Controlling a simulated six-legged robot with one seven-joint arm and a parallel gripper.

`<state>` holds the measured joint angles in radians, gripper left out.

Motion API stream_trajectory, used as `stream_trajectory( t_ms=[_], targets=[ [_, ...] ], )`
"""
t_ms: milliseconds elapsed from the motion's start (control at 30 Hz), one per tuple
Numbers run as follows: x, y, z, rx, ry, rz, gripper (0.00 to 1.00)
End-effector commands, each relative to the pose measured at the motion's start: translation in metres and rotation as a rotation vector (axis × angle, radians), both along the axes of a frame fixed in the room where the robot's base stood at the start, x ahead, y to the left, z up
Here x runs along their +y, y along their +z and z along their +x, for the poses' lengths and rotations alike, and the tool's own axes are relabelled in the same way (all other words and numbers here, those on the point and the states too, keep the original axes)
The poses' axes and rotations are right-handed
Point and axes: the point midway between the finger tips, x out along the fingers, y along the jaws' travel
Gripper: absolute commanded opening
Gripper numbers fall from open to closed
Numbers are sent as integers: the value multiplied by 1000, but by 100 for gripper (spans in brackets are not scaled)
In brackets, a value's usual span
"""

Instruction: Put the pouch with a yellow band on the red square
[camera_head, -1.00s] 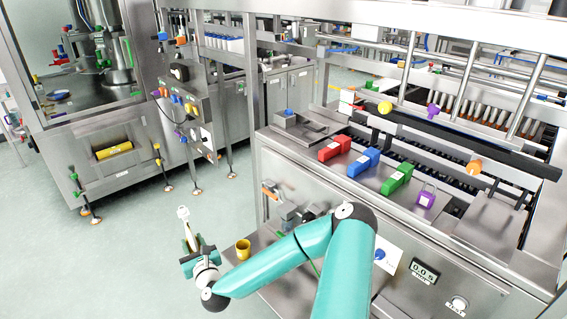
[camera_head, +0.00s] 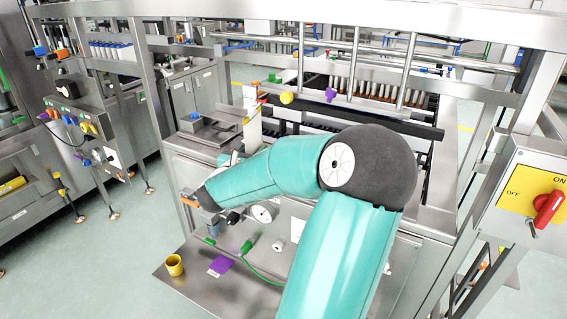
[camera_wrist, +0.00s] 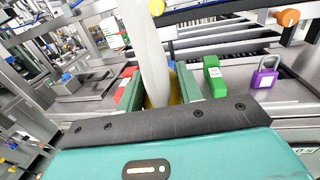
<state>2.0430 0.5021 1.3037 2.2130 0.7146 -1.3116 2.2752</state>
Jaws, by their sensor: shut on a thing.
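My gripper (camera_wrist: 155,95) is shut on a tall pale pouch (camera_wrist: 148,45), which stands up between its fingers in the wrist view. A yellow patch (camera_wrist: 176,92) shows low between the fingers, perhaps the band. In the head view the pouch (camera_head: 252,118) rises upright above my forearm, in front of the machine's left part. The fingers are mostly hidden there by my arm.
A yellow knob (camera_head: 286,98) and a purple knob (camera_head: 331,95) are near the rail. A yellow cup (camera_head: 174,265) stands on the lower shelf.

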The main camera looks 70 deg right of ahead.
Motion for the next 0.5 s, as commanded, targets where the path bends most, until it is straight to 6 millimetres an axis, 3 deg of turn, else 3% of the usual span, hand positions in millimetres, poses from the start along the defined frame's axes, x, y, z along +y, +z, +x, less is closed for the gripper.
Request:
stream_trajectory(
  t_ms=[100,200,367,500],
  targets=[
    [-2,20,-30,0,-97,-4,14],
    [-1,27,-42,-2,-141,-2,14],
    [-9,25,-47,-7,-158,5,14],
    [-27,15,-47,-7,-156,8,14]
  ],
)
